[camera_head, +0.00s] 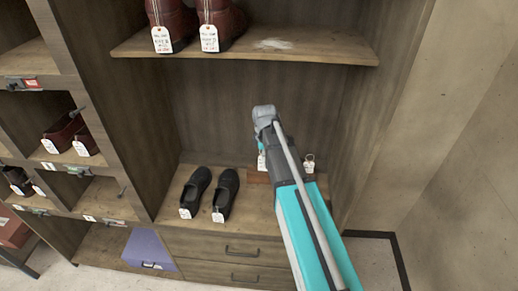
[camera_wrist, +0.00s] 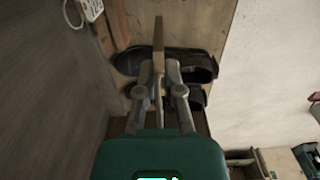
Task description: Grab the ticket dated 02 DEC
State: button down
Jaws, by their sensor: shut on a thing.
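My gripper (camera_wrist: 159,72) is shut on a thin tan upright piece (camera_wrist: 158,40), seen nearly edge-on in the wrist view. No date on it is readable, so I cannot tell if it is the 02 DEC ticket. In the head view my arm hides the gripper. A white tag (camera_head: 262,160) shows just left of the arm, and another tag (camera_head: 308,164) stands to its right on the lower shelf. White tags also hang on the black shoes (camera_head: 226,192) and on the brown boots (camera_head: 220,18). Their dates are too small to read.
The lower shelf (camera_head: 180,178) has drawers (camera_head: 228,247) below it. The upper shelf (camera_head: 300,50) is above my arm. Cubbies with shoes (camera_head: 66,130) stand at left, with a purple box (camera_head: 150,248) low down. In the wrist view a white tag (camera_wrist: 82,12) lies upper left.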

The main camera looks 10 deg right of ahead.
jog(key=shift+s+d+r, duration=0.1)
jog(key=shift+s+r, duration=0.15)
jog(key=shift+s, duration=0.3)
jog(key=shift+s+r, duration=0.25)
jog(key=shift+s, duration=0.25)
